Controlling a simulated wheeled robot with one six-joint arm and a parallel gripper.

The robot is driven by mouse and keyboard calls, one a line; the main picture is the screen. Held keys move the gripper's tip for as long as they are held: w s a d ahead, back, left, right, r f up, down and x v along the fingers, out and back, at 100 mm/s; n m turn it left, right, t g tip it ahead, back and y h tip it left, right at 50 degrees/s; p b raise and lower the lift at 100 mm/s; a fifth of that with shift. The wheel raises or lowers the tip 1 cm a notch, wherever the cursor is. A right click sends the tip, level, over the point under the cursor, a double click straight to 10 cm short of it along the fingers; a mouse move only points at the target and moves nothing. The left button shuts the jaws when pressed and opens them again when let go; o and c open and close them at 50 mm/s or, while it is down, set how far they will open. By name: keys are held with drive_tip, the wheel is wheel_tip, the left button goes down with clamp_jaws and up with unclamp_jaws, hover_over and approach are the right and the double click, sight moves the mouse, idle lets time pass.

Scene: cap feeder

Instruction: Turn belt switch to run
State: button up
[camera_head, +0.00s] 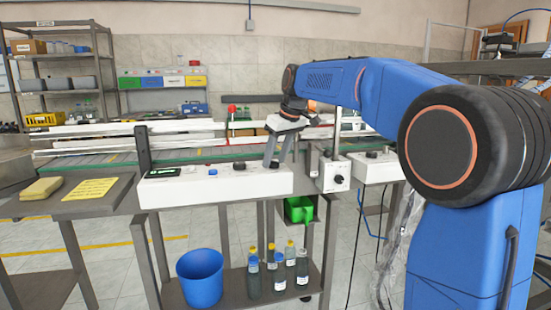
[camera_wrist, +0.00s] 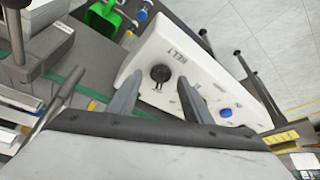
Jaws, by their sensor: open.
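The belt switch is a round black knob (camera_wrist: 160,72) on a white control box (camera_wrist: 205,77), next to the lettering BELT in the wrist view. In the head view the knob (camera_head: 239,165) stands on top of the long white control box (camera_head: 215,188). I cannot read which way the knob is turned. My gripper (camera_wrist: 157,77) is open and empty, with its two fingers either side of the knob in the wrist view. Contact with the knob is not visible.
A blue button (camera_head: 213,171) and a dark display (camera_head: 163,173) share the box top. A black post (camera_head: 142,150) stands at its left. The conveyor (camera_head: 95,160) runs behind. A smaller white box with a dial (camera_head: 333,177) stands to the right.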

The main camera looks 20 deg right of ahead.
drive_tip(key=shift+f, duration=0.1)
drive_tip(key=shift+c, duration=0.6)
drive_tip(key=c, duration=0.9)
